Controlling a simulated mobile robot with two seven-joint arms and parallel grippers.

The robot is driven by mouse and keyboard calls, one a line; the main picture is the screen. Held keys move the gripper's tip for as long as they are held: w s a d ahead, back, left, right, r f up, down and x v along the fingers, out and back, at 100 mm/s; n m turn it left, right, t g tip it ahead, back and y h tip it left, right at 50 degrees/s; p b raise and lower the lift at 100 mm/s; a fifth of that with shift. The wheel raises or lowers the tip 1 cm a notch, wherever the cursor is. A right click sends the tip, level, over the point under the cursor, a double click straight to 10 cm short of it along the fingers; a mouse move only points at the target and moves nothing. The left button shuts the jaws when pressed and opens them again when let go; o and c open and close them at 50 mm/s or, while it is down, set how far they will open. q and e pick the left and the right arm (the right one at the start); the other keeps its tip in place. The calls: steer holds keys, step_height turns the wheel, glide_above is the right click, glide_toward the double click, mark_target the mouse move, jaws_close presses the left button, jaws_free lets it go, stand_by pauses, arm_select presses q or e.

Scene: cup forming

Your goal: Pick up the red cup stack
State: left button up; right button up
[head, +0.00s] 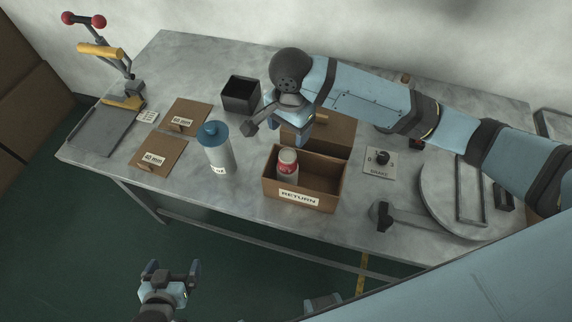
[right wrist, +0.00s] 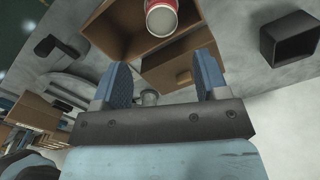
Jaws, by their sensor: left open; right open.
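The red cup stack (head: 287,166) stands in the left part of the brown box labelled RETURN (head: 297,198). It shows a pale top and a red band. In the right wrist view, a red and white cup end (right wrist: 161,18) shows at the top edge, partly cut off. My right gripper (head: 279,124) is open and empty, above the table behind the box and apart from the cup stack. Its spread fingers also show in the right wrist view (right wrist: 162,80). My left gripper (head: 171,270) is open and empty, low in front of the table.
A blue-capped bottle (head: 215,148) stands left of the box. A dark open bin (head: 240,95) stands behind. Brown lids marked 40 mm (head: 154,158) and 50 mm (head: 184,117) lie left. A lever press (head: 122,100), a brake knob panel (head: 380,162) and a round plate (head: 440,205) are also on the table.

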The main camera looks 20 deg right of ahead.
mark_target(288, 155)
step_height(288, 155, down, 8)
steer(key=shift+r, duration=0.2)
steer(key=shift+w+f+p, duration=0.15)
steer(key=shift+f+p, duration=0.4)
steer(key=shift+f, duration=2.45)
steer(key=c, duration=0.9)
steer(key=shift+a+r, duration=0.1)
steer(key=shift+r, duration=0.05)
steer(key=shift+c, duration=0.2)
